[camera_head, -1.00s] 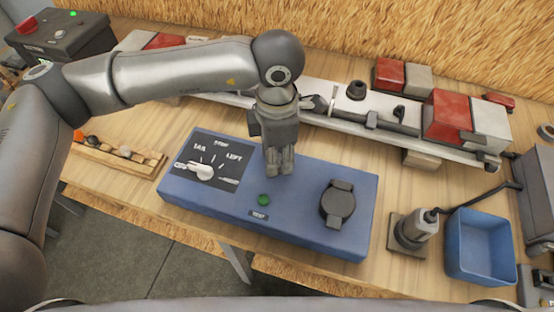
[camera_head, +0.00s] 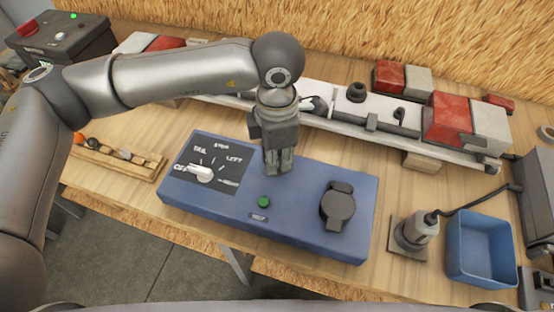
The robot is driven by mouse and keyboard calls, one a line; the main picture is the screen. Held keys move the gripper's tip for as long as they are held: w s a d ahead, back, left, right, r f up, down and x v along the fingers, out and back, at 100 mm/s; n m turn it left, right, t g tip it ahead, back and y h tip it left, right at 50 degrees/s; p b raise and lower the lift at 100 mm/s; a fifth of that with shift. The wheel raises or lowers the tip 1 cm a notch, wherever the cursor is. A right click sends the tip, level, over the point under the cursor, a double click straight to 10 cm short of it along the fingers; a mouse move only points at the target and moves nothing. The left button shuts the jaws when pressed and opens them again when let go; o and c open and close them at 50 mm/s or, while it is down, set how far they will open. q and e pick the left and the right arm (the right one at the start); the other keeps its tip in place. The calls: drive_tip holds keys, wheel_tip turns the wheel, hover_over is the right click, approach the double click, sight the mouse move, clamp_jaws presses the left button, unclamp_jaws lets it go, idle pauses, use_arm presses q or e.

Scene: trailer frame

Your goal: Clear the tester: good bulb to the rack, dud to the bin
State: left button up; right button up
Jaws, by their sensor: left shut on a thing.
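The blue tester box (camera_head: 300,225) lies on the bench, with a dark dial panel, a white knob (camera_head: 200,173) pointing left, a green button (camera_head: 264,202) and a round black fitting (camera_head: 338,205). My left gripper (camera_head: 278,167) points down at the tester's back middle. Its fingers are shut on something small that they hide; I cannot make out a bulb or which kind. A wooden rack (camera_head: 110,160) at the left holds several small rounded things, one orange. The open blue bin (camera_head: 480,250) at the right looks empty. My right gripper is not in view.
Behind the tester runs a long pale light bar (camera_head: 395,135) with red and white lamp blocks (camera_head: 447,118). A grey corded device (camera_head: 413,232) stands between tester and bin. A dark box (camera_head: 62,40) is at the back left. Bare bench shows between rack and tester.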

use_arm(q)
drive_tip(key=shift+f+n+b, duration=0.1)
drive_tip(key=shift+n+b, duration=0.6)
drive_tip(key=shift+n, duration=1)
drive_tip(key=shift+n+b, duration=1.25)
drive_tip(key=shift+n, duration=0.55)
